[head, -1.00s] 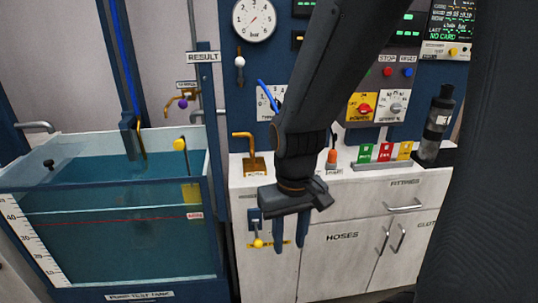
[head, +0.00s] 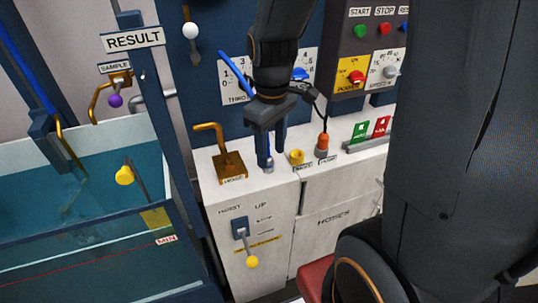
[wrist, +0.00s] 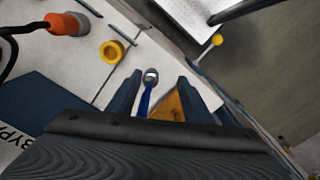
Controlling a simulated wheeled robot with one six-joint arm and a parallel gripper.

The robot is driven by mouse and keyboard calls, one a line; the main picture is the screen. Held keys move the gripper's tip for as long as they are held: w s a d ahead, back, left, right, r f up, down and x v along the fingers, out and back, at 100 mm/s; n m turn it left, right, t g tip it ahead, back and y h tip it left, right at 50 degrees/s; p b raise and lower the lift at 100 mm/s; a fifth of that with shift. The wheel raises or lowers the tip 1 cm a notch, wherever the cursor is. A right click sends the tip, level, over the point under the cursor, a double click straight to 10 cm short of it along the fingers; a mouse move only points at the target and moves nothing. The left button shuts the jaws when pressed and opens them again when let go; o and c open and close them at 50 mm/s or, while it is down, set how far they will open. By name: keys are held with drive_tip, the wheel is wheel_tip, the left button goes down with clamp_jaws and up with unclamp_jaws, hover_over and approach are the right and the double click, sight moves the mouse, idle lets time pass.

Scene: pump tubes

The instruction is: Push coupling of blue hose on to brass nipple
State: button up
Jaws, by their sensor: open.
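In the wrist view the blue hose (wrist: 145,102) ends in a silvery coupling (wrist: 151,75) between my fingers. My gripper (head: 272,150) is open, pointing down just above the white counter; it also shows in the wrist view (wrist: 160,82). The coupling looks close to the fingers, but I cannot tell if they touch it. A brass block with a bent pipe (head: 229,163) stands left of my gripper. I cannot make out the nipple for certain.
A yellow ring (head: 297,157) and an orange plug with a black cable (head: 322,146) stand right of my gripper. Green and red cards (head: 361,133) are further right. A lever with a yellow knob (head: 252,261) sticks out from the cabinet front. The water tank is left.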

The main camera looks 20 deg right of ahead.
drive_tip(key=shift+w+d+r+n+p, duration=0.1)
drive_tip(key=shift+w+r+n+p, duration=0.55)
drive_tip(key=shift+w+n, duration=0.65)
drive_tip(key=shift+n, duration=0.1)
drive_tip(key=shift+w+f+p, duration=0.1)
drive_tip(key=shift+f+p, duration=0.6)
drive_tip(key=shift+f, duration=3.1)
clamp_jaws()
